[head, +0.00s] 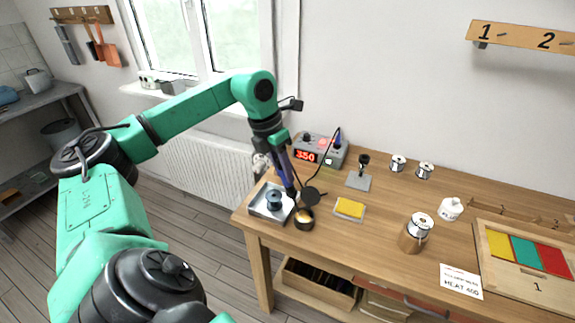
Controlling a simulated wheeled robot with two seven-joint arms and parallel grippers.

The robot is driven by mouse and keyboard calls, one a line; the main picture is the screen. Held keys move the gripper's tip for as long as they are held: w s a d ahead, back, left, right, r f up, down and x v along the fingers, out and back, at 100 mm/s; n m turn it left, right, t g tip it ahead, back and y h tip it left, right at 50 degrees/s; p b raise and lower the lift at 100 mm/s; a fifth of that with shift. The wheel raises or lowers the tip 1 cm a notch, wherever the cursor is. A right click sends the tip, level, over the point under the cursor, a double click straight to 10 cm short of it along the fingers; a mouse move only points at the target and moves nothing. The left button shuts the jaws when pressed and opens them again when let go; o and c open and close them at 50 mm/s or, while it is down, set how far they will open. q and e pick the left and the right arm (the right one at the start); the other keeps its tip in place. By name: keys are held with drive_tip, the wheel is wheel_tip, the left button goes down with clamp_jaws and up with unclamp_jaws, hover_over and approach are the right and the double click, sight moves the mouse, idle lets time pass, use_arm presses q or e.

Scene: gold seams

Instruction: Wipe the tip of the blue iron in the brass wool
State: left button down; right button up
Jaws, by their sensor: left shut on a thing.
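My left gripper (283,160) reaches down over the left end of the workbench. It is shut on the blue iron (288,178), a slim dark-blue handle pointing downward. The iron's tip is small and dark; it is near the brass wool and I cannot tell whether it touches. The brass wool (304,217) is a golden mass in a dark round cup at the bench's front left. My right gripper is not in view.
A soldering station (318,150) reading 350 stands behind. A metal tray (257,211) holding a dark-blue round part is left of the cup. A yellow sponge (349,207) lies right. A stand (358,180), copper pot (412,240) and card (461,282) are farther right.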

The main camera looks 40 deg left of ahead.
use_arm(q)
drive_tip(key=shift+s+a, duration=0.1)
drive_tip(key=shift+a, duration=0.2)
drive_tip(key=shift+r, duration=0.1)
